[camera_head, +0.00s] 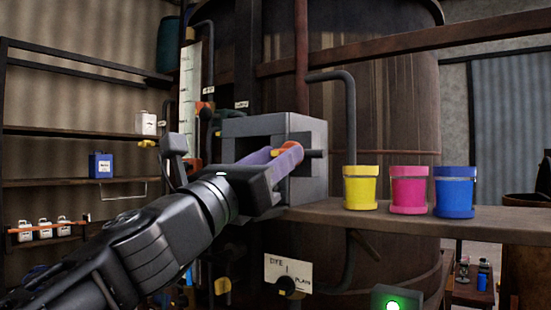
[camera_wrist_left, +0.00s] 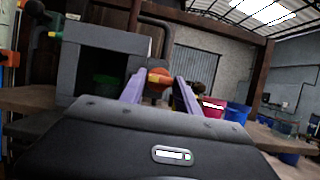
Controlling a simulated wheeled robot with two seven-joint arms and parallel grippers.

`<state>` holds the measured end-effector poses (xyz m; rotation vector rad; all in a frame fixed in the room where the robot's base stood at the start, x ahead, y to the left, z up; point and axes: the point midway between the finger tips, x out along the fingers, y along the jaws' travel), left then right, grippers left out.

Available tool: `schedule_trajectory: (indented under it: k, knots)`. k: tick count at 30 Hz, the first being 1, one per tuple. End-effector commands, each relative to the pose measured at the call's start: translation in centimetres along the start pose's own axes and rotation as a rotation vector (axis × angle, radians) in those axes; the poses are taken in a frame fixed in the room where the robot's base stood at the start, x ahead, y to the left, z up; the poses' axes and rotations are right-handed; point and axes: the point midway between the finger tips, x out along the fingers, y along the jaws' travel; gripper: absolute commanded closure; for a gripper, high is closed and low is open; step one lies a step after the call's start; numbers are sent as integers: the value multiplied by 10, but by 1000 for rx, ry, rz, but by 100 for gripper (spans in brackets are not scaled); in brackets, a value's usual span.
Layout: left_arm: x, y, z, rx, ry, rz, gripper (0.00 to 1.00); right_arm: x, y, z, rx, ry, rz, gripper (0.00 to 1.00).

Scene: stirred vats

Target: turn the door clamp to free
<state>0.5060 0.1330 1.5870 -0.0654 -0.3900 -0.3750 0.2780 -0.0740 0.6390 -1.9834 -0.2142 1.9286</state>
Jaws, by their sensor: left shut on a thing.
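A grey box (camera_head: 305,190) with an open front stands on a shelf against the big brown vat. At its right side is a small orange and yellow handle (camera_head: 284,148), which I take to be the door clamp. My left gripper (camera_head: 285,157) reaches in from the lower left, with its purple fingers on this handle. In the left wrist view the orange handle (camera_wrist_left: 159,76) sits between the fingertips (camera_wrist_left: 159,82), and the gripper is shut on it. The fingers hide part of the clamp. The grey box (camera_wrist_left: 105,42) shows to the left there, with something green inside. My right gripper is not in view.
Yellow (camera_head: 360,187), pink (camera_head: 409,189) and blue (camera_head: 454,191) cups stand on the wooden shelf (camera_head: 415,221), right of the box. A dark pipe (camera_head: 350,115) rises behind the yellow cup. A dye sign (camera_head: 288,272) is below. Racks with containers stand at left.

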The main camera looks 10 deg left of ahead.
Motion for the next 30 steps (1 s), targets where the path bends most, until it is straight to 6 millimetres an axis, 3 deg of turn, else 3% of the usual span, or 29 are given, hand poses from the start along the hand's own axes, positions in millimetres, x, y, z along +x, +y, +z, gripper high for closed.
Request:
schedule_trajectory:
  k: [11, 30]
  knots:
    - [0, 1, 0, 127, 0, -55, 100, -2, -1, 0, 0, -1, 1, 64]
    - [2, 5, 3, 654, 1, -273, 100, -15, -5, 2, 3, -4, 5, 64]
